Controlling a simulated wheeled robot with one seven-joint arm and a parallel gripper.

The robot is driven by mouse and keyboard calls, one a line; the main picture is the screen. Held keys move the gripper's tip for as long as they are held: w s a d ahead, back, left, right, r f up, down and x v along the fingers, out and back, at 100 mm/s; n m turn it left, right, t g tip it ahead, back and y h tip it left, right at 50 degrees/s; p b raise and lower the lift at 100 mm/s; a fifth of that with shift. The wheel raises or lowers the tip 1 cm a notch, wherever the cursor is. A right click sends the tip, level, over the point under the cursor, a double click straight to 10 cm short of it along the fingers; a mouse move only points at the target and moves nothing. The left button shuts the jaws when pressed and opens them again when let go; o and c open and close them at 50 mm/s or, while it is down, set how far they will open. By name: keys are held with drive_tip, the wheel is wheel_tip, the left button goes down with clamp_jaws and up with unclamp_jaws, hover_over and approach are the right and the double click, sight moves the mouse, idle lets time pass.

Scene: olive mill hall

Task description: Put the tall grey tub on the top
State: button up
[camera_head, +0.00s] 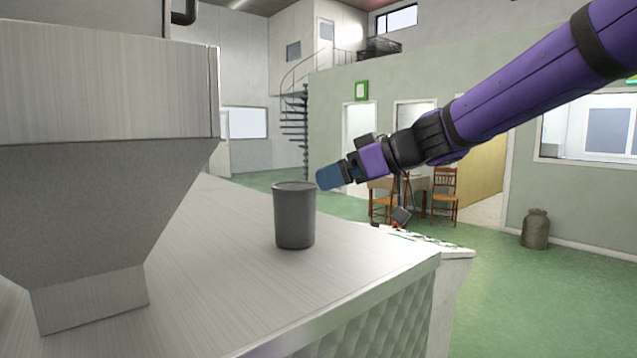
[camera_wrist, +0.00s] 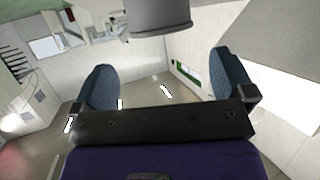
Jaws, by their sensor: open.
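The tall grey tub (camera_head: 294,216) stands upright on the brushed metal top (camera_head: 235,290), near its right-hand edge in the head view. In the wrist view part of the tub (camera_wrist: 158,18) shows at the upper edge, cut off by the frame. My gripper (camera_head: 326,179) is just right of the tub's rim in the head view, at about rim height. No contact with the tub shows. In the wrist view the blue fingers of my gripper (camera_wrist: 160,82) are spread wide with nothing between them.
A large metal hopper (camera_head: 105,150) rises from the top on the left. Right of the top is a lower white surface (camera_head: 457,256) with small items. The top is bare around the tub.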

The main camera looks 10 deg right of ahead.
drive_tip(key=s+d+f+m+h, duration=0.3)
drive_tip(key=s+d, duration=0.3)
drive_tip(key=s, duration=0.3)
drive_tip(key=s+d+f+m+g+h, duration=0.1)
drive_tip(key=s+d+f+m+h, duration=0.3)
drive_tip(key=s+d, duration=0.3)
drive_tip(key=s+d+f+m+g+h, duration=0.1)
drive_tip(key=s+d+f+m+h, duration=0.3)
drive_tip(key=s+d, duration=0.3)
drive_tip(key=s, duration=0.4)
drive_tip(key=shift+s+f, duration=0.2)
drive_tip(key=shift+s, duration=0.05)
